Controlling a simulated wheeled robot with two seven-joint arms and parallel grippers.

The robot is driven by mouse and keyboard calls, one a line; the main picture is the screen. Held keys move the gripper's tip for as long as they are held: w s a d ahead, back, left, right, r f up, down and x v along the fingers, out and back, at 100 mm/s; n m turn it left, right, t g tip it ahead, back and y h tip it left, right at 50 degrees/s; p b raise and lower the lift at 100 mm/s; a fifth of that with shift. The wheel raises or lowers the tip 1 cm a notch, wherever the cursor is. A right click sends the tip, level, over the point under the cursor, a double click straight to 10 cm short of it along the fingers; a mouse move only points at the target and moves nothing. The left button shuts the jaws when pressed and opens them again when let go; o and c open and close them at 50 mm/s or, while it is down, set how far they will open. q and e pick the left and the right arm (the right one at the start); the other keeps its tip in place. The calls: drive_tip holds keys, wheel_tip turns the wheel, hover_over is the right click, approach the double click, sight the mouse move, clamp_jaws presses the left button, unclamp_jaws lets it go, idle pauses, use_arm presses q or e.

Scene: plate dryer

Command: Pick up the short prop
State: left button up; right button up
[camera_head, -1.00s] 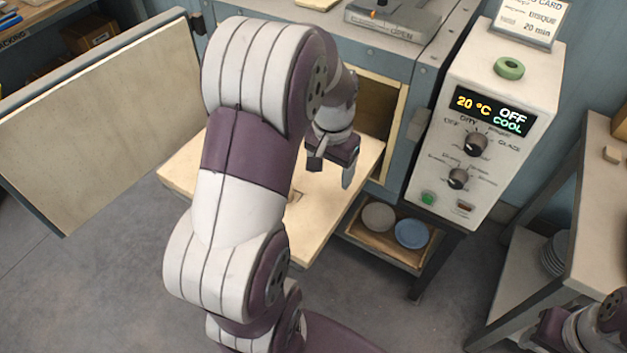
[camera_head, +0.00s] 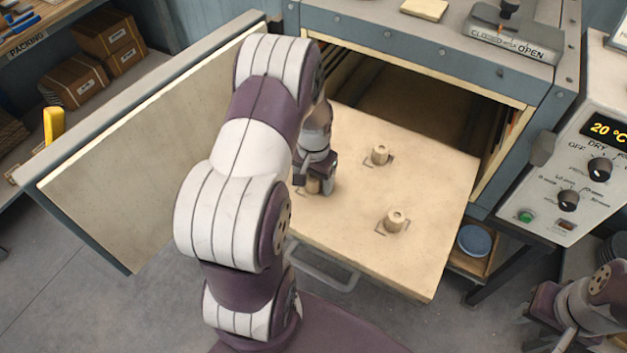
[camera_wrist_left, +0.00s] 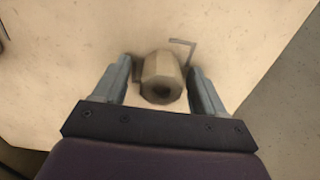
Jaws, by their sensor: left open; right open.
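Three pale, stubby props stand on the pulled-out shelf (camera_head: 340,228). One prop (camera_head: 380,154) is at the back and another (camera_head: 396,220) at the front right. The third prop (camera_head: 313,187) is at the left, partly hidden by my left gripper (camera_head: 312,188). I cannot tell which prop is shortest. My right gripper (camera_head: 528,314) is open at the lower right, away from the shelf.
The dryer door (camera_head: 125,180) stands open at the left, and the dark chamber (camera_head: 425,95) is behind the shelf. A control box (camera_head: 590,165) stands at the right. A blue plate (camera_head: 475,240) lies on a low rack. A handle (camera_head: 322,272) hangs below the shelf's front edge.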

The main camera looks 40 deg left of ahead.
use_arm(q)
drive_tip(key=shift+s+a, duration=0.1)
drive_tip(key=c, duration=1.2)
